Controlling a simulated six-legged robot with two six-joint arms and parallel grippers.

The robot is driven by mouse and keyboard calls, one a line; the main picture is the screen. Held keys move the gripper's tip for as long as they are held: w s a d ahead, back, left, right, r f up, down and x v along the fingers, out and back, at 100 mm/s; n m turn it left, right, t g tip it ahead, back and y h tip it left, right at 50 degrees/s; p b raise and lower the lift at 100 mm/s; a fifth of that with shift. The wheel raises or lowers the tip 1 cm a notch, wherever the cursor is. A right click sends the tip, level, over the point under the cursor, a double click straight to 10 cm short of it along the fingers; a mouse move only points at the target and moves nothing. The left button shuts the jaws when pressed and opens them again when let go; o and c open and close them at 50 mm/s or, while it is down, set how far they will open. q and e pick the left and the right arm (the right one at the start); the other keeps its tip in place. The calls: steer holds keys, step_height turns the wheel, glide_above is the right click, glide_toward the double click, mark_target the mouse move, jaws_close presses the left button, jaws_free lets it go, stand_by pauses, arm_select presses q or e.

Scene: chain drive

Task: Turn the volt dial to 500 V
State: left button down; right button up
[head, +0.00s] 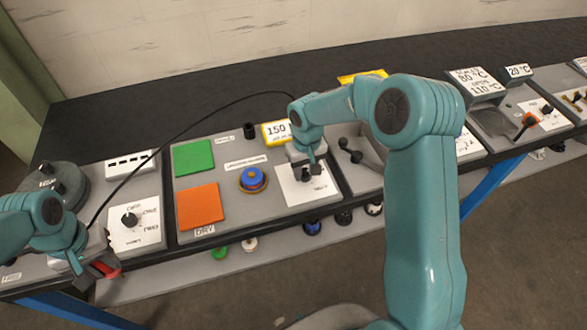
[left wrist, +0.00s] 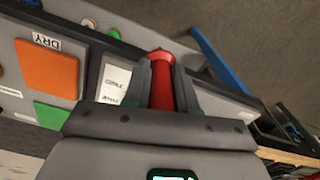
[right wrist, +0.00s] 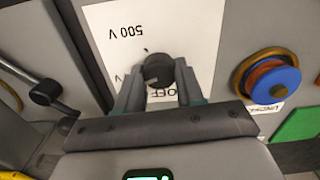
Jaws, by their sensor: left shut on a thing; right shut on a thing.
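The volt dial (right wrist: 157,70) is a dark round knob on a white plate (right wrist: 196,30) marked 500 V and OFF. My right gripper (right wrist: 159,82) is shut on the dial, one finger on each side. I cannot make out clearly which mark the dial points to. In the head view the right gripper (head: 308,165) hangs over the white plate (head: 318,194) and partly hides the dial. My left gripper (left wrist: 160,82) is shut on a red handle (left wrist: 161,75). In the head view the left gripper (head: 86,266) is at the bench's front left.
A blue button (head: 252,177) on an orange and yellow base sits left of the plate. Green (head: 193,158) and orange (head: 199,206) squares lie further left. A dark lever (head: 350,150) is right of the dial. A black cable (head: 190,115) arcs over the panels.

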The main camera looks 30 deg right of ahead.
mark_target(123, 277)
arm_select(q)
steer(key=shift+f+b, duration=1.3)
steer(key=shift+f, duration=0.1)
arm_select(e)
steer(key=shift+w+f+m, duration=0.1)
steer(key=shift+f+m, duration=0.1)
steer(key=shift+m, duration=0.9)
arm_select(q)
step_height(123, 277, down, 3)
steer(key=b, duration=0.3)
arm_select(e)
steer(key=m, duration=0.3)
steer(key=shift+d+m, duration=0.1)
steer(key=shift+m, duration=0.2)
arm_select(q)
step_height(123, 277, down, 2)
steer(key=shift+f+b, duration=0.15)
steer(key=shift+b, duration=1)
arm_select(e)
steer(key=m, duration=0.3)
steer(key=shift+d+r+m, duration=0.1)
steer(key=shift+m, duration=0.2)
arm_select(q)
steer(key=shift+f+b, duration=0.95)
arm_select(e)
steer(key=shift+r+m, duration=0.15)
steer(key=shift+m, duration=2.05)
steer(key=o, duration=1)
steer(key=shift+d, duration=0.1)
steer(key=shift+o, duration=0.2)
